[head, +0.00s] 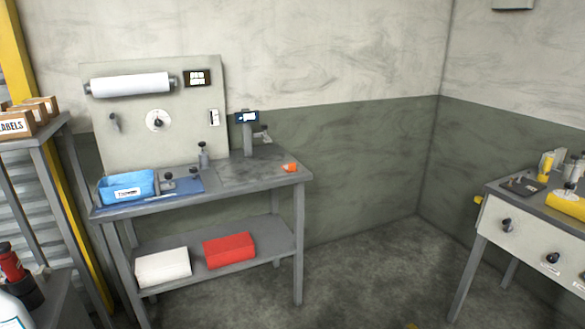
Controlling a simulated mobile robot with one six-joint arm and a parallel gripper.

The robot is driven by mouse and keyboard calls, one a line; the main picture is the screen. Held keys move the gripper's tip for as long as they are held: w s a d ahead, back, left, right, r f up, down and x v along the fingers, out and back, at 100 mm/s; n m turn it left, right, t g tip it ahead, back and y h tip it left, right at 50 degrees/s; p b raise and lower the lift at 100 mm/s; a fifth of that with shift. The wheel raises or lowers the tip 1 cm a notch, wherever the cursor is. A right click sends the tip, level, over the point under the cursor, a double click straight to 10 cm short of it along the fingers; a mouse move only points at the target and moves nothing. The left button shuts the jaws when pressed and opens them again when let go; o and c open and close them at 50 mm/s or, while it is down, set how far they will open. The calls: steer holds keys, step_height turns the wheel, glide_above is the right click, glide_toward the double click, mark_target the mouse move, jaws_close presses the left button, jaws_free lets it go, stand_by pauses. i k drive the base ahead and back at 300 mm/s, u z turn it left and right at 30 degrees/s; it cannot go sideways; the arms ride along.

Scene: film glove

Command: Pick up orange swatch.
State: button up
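A small orange piece (290,167), which looks like the orange swatch, lies on the grey workbench (262,182) near its right front corner. It is small in the picture, so its exact shape is hard to tell. Bare bench top surrounds it on the near side, and a grey post with a small display (247,118) stands behind it to the left. My gripper is not in view.
A blue bin (127,187) and a blue mat (188,186) with small dark tools occupy the bench's left half. A white box (162,268) and a red box (229,250) sit on the lower shelf. Another table (495,190) stands at right. Floor between is clear.

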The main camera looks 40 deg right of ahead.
mark_target(290, 167)
steer(key=i, duration=0.9)
steer(key=u, duration=0.05)
